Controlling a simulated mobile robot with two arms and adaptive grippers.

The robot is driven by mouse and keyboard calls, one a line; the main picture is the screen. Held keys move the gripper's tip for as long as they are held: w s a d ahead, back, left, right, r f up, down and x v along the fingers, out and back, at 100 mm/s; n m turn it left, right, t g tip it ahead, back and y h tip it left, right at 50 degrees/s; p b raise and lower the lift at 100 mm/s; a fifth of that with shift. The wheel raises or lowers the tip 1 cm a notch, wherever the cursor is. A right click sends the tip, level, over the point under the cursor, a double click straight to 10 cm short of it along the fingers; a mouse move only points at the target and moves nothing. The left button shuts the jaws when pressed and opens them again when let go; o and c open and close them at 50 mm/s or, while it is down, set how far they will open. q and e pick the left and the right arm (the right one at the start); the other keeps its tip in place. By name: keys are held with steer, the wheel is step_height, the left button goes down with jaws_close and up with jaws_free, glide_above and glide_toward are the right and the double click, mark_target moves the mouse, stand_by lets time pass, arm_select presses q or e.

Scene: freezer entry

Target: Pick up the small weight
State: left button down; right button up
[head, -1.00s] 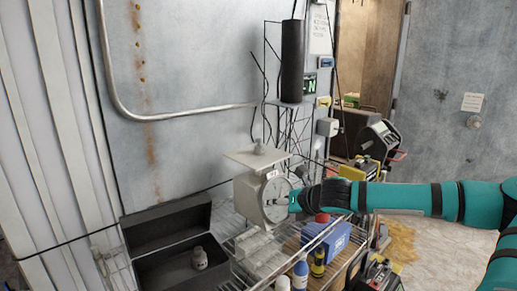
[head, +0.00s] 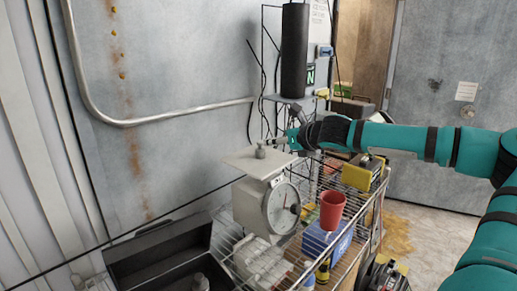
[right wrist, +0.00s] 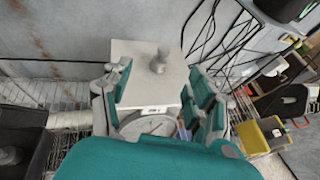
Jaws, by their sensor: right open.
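A small grey weight (head: 261,152) with a knob top stands upright on the flat plate (head: 242,161) of a white dial scale (head: 268,205). In the right wrist view the weight (right wrist: 158,62) stands on the plate between the lines of my fingers. My right gripper (head: 287,140) is just right of the weight in the head view. Its fingers (right wrist: 160,82) are spread, and nothing is between them. My left gripper is not in view.
The scale stands on a wire rack with a red cup (head: 332,210), a blue box (head: 326,240) and bottles close to its right. A tall black cylinder (head: 293,50) and loose cables are behind my gripper. A metal pipe (head: 190,114) runs along the wall.

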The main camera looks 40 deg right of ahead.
mark_target(262, 143)
steer(key=x, duration=0.3)
steer(key=shift+w+d+f, duration=0.25)
steer(key=shift+f, duration=0.05)
steer(key=shift+w+f, duration=0.15)
steer(key=shift+w, duration=0.3)
steer(key=shift+w+d+f, duration=0.15)
steer(key=shift+w, duration=0.05)
steer(key=shift+w+d+f, duration=0.1)
steer(key=shift+w+f, duration=0.05)
steer(key=shift+w, duration=0.2)
steer(key=shift+b+x, duration=0.35)
steer(key=shift+x, duration=0.6)
steer(key=shift+w+f, duration=0.15)
steer(key=shift+w, duration=0.6)
steer(key=shift+w+d+f, duration=0.4)
steer(key=shift+w+f, duration=0.2)
steer(key=shift+w, duration=0.15)
steer(key=shift+w+d+f, duration=0.45)
steer(key=shift+w+f, duration=0.1)
steer(key=shift+w, duration=0.25)
steer(key=shift+w+d+f, duration=0.1)
steer(key=shift+w+f, duration=0.1)
steer(key=shift+w, duration=0.45)
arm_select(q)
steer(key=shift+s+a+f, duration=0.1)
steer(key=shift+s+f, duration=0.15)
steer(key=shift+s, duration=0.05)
